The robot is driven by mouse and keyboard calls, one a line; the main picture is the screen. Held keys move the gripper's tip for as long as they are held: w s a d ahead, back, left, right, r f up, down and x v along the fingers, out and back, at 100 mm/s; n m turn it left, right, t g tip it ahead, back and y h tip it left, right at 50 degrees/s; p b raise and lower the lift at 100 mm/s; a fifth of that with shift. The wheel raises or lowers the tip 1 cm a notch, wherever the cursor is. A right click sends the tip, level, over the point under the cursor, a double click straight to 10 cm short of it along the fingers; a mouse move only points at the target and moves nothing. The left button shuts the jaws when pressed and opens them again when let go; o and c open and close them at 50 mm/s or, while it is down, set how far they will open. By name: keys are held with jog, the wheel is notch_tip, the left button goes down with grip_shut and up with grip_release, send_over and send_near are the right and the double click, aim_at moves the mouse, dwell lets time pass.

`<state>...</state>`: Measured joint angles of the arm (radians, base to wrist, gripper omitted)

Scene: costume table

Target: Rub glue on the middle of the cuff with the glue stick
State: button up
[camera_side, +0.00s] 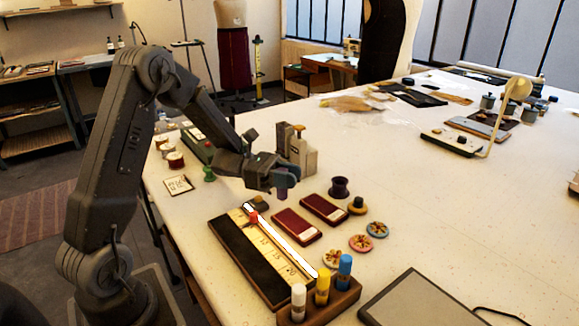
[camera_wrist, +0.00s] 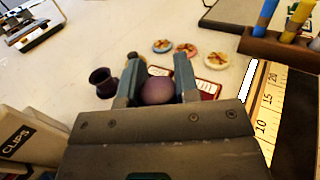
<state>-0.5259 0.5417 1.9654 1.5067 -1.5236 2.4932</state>
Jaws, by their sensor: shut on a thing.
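My gripper (camera_side: 277,185) is shut on a purple, round-ended thing (camera_side: 282,194), which looks like the glue stick. In the wrist view it shows end-on (camera_wrist: 158,91) between the fingertips (camera_wrist: 156,84). It is held above the table, beyond the ruled board. A long white strip (camera_side: 285,240), possibly the cuff, lies along the numbered scale (camera_side: 270,244) of that board; it also shows in the wrist view (camera_wrist: 248,84). A small red piece (camera_side: 253,217) sits near the scale's far end. The held thing is apart from the strip.
A wooden rack (camera_side: 335,303) holds white, yellow and blue sticks at the board's near end. Two dark red panels (camera_side: 296,226) (camera_side: 325,209), a purple spool (camera_side: 340,187) and several round buttons (camera_side: 361,243) lie to the right. A clips box (camera_wrist: 22,140) stands close to my gripper.

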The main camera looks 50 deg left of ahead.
jog(key=shift+f, duration=0.85)
jog(key=shift+d+f, duration=0.6)
jog(key=shift+f, duration=0.25)
jog(key=shift+w+d, duration=0.2)
jog(key=shift+d, duration=2.8)
jog(key=shift+s+a, duration=0.15)
jog(key=shift+a, duration=3.45)
notch_tip(320, 180, up, 8)
